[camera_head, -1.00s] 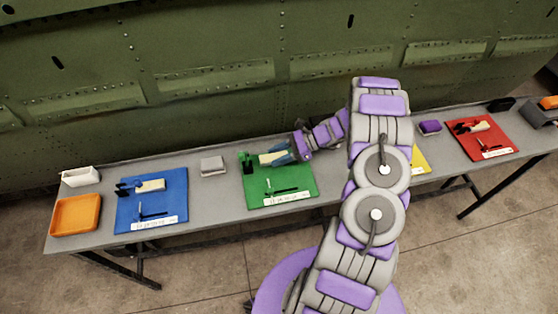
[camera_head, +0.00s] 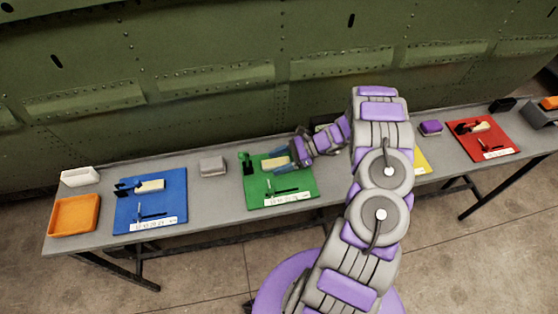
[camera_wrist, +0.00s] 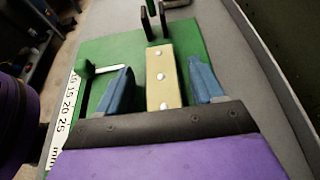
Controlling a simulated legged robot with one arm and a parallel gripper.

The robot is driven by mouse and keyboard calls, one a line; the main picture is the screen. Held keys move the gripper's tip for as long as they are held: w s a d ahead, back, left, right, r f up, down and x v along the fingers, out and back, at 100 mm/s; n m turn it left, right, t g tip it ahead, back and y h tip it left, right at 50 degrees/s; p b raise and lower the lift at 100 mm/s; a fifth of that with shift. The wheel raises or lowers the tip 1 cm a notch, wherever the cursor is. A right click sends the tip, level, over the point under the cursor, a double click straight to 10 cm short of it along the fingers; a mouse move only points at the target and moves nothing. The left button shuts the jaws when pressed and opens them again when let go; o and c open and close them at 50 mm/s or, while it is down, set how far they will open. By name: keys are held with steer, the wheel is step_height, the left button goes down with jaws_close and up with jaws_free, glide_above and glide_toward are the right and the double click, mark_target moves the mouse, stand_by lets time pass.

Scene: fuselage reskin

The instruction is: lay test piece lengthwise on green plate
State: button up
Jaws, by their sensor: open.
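The green plate (camera_head: 285,193) lies on the long grey table, right of the blue plate. The test piece (camera_wrist: 162,78), a cream strip with several white dots, lies on the green plate, its length running away from my gripper in the wrist view. It also shows small in the head view (camera_head: 275,163). My gripper (camera_wrist: 165,84) is open, with one blue finger on each side of the strip and a gap on both sides. The strip's near end is hidden by the gripper body. Dark upright prongs (camera_wrist: 155,20) stand at its far end.
A green clamp post (camera_wrist: 85,68) with a light arm and a printed scale (camera_wrist: 66,112) are left of the strip in the wrist view. A blue plate (camera_head: 150,205), orange tray (camera_head: 75,215) and grey block (camera_head: 212,166) stand to the left. A red plate (camera_head: 482,140) is right.

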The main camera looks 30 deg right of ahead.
steer(key=p+v, duration=0.1)
steer(key=v, duration=0.6)
steer(key=shift+d, duration=0.15)
steer(key=shift+d+r, duration=0.1)
steer(key=shift+r, duration=0.05)
steer(key=s+a+r+n+g+h, duration=0.3)
steer(key=s+a+r+n, duration=0.2)
steer(key=a+r, duration=0.35)
steer(key=s+a+r+n+g+h, duration=0.3)
steer(key=s+a+r+n+g, duration=0.15)
steer(key=a+r, duration=0.4)
steer(key=s+a+r+n+t+h, duration=0.1)
steer(key=s+a+r+n+h, duration=0.1)
steer(key=s+n, duration=0.4)
steer(key=s+a+r+n+t+h, duration=0.1)
steer(key=s+r+n+h, duration=0.4)
steer(key=s, duration=1)
steer(key=shift+a+r+n, duration=0.35)
steer(key=shift+a+r, duration=0.05)
steer(key=shift+r, duration=0.5)
